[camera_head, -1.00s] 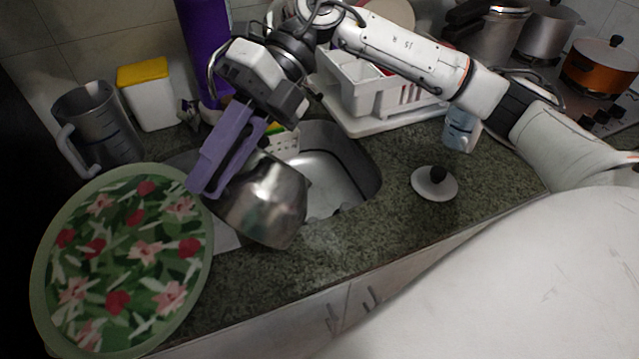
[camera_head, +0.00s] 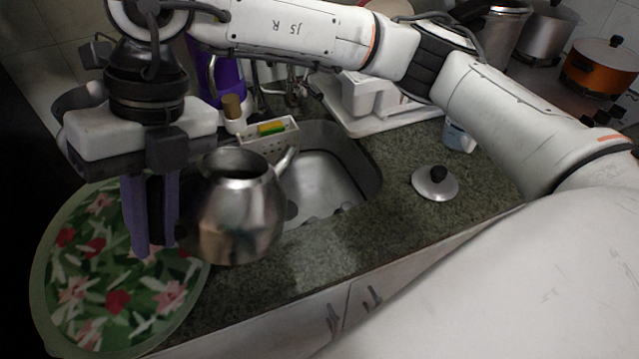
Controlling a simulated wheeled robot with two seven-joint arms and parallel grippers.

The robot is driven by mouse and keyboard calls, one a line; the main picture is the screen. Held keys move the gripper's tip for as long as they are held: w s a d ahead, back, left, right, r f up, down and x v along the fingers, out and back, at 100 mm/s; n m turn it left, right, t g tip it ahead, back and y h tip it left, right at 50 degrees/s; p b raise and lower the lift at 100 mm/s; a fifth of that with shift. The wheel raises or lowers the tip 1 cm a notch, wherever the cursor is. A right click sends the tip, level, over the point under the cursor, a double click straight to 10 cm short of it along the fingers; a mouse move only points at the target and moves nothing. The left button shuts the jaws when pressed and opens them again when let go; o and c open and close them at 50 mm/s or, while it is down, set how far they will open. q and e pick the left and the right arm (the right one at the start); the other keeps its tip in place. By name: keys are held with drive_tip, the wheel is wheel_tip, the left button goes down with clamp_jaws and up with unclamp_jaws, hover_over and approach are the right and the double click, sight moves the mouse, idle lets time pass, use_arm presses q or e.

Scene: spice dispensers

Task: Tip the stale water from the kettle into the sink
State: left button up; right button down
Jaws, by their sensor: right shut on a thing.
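A shiny steel kettle (camera_head: 238,215) without its lid hangs roughly upright in front of the left end of the sink. Its round opening faces up, and its spout points right, toward the basin. My right gripper (camera_head: 150,225) has its purple fingers pointing down at the kettle's left side, shut on its handle, which is mostly hidden. The steel sink (camera_head: 325,180) lies behind and right of the kettle. A lid with a black knob (camera_head: 435,183) lies on the counter to the right. My left gripper is not in view.
A round floral tray (camera_head: 95,265) with a green rim is below and left of the gripper. A caddy with a sponge (camera_head: 268,138) stands behind the sink. A white dish rack (camera_head: 370,98) and a cup (camera_head: 457,137) are to the right. The granite counter (camera_head: 350,240) in front of the sink is clear.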

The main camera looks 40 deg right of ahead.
drive_tip(key=shift+s+a+f+t+h+b, duration=0.2)
drive_tip(key=shift+a+f+t+h+b, duration=0.05)
drive_tip(key=shift+a+f+h, duration=0.7)
drive_tip(key=shift+s+a+f+t+h+b, duration=0.25)
drive_tip(key=shift+a+f+h, duration=0.6)
drive_tip(key=shift+h, duration=0.3)
wheel_tip(320, 180, up, 5)
drive_tip(key=shift+d+f+p, duration=0.1)
drive_tip(key=shift+p, duration=0.35)
